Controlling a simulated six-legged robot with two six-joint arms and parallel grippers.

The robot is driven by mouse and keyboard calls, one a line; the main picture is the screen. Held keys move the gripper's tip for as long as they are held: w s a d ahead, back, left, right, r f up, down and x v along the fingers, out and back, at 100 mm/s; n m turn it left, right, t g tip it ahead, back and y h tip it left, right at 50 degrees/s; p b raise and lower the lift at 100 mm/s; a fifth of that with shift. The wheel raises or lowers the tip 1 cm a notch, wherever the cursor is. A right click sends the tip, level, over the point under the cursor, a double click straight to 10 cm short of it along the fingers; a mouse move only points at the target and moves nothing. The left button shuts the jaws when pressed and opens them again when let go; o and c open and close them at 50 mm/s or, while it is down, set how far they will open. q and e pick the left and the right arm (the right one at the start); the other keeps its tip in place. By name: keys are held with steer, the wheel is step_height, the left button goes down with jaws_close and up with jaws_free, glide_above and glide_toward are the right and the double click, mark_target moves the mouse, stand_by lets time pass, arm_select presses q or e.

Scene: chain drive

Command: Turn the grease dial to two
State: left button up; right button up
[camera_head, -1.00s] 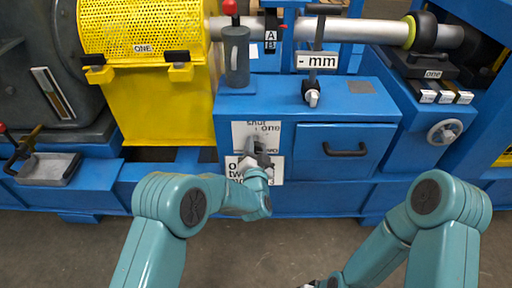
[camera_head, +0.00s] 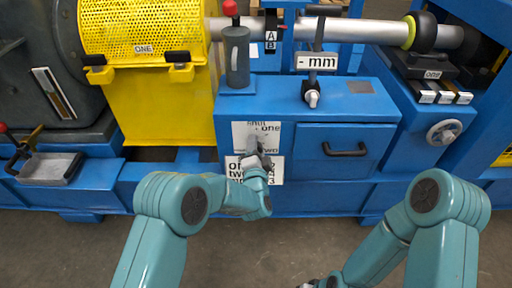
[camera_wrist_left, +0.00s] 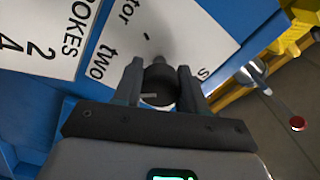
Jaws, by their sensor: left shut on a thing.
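The grease dial (camera_wrist_left: 160,84) is a dark round knob on a white label plate (camera_wrist_left: 172,28) in the left wrist view. My left gripper (camera_wrist_left: 160,80) is shut on it, one finger on each side. A short pale mark shows on the knob. The word "two" stands on the plate beyond the left finger. My right gripper (camera_head: 310,285) is barely in view at the bottom edge.
A second white card (camera_head: 276,171) with printed lines is below the dial plate. A drawer (camera_head: 345,150) with a black handle is right of it. A grey cylinder with a red knob (camera_head: 236,56) stands on the cabinet. The floor in front is clear.

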arm_select(q)
steer(key=shift+a+f, duration=0.2)
steer(key=shift+f, duration=0.1)
steer(key=o, duration=1.1)
steer(key=shift+r, duration=0.1)
steer(key=shift+c, duration=0.2)
steer(key=shift+d+r, duration=0.1)
steer(key=shift+s, duration=0.1)
steer(key=shift+s, duration=0.25)
steer(key=s+p, duration=0.3)
steer(key=s, duration=1.2)
steer(key=shift+s, duration=0.4)
